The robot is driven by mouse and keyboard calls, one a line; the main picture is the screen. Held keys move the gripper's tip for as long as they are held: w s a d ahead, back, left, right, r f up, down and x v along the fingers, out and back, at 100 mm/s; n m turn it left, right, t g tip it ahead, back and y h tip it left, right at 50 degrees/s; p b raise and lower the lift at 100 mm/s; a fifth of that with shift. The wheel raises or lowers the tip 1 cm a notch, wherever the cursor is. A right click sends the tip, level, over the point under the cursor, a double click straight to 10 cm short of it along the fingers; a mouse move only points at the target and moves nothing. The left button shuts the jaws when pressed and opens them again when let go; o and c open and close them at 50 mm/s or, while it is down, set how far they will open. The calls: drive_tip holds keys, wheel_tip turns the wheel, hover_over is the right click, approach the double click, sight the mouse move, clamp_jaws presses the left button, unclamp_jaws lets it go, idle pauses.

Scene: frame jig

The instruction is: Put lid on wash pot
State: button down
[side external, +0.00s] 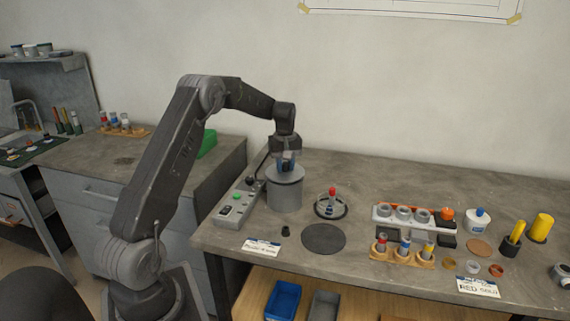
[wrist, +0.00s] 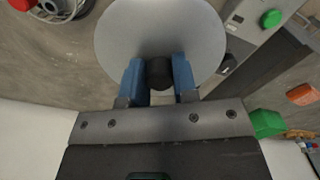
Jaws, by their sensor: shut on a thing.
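The wash pot (side external: 285,194) is a grey cylinder standing at the left part of the bench. Its round grey lid (wrist: 160,28) fills the upper middle of the wrist view and lies over the pot's top in the side view. My gripper (wrist: 159,76) has blue fingers shut on the lid's black knob (wrist: 159,73). In the side view my gripper (side external: 286,166) points straight down just above the pot. The lid looks level and at the rim; I cannot tell whether it is fully seated. The pot's body is hidden under the lid in the wrist view.
A grey control box (side external: 237,207) with a green button stands just left of the pot. A dark round mat (side external: 323,238) lies in front.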

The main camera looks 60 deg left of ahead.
drive_tip(key=shift+f, duration=0.55)
drive_tip(key=c, duration=0.7)
unclamp_jaws()
drive_tip(key=shift+o, duration=0.2)
drive_tip(key=shift+r, duration=0.1)
drive_tip(key=shift+r, duration=0.65)
drive_tip(key=shift+r, duration=0.1)
drive_tip(key=shift+r, duration=3.4)
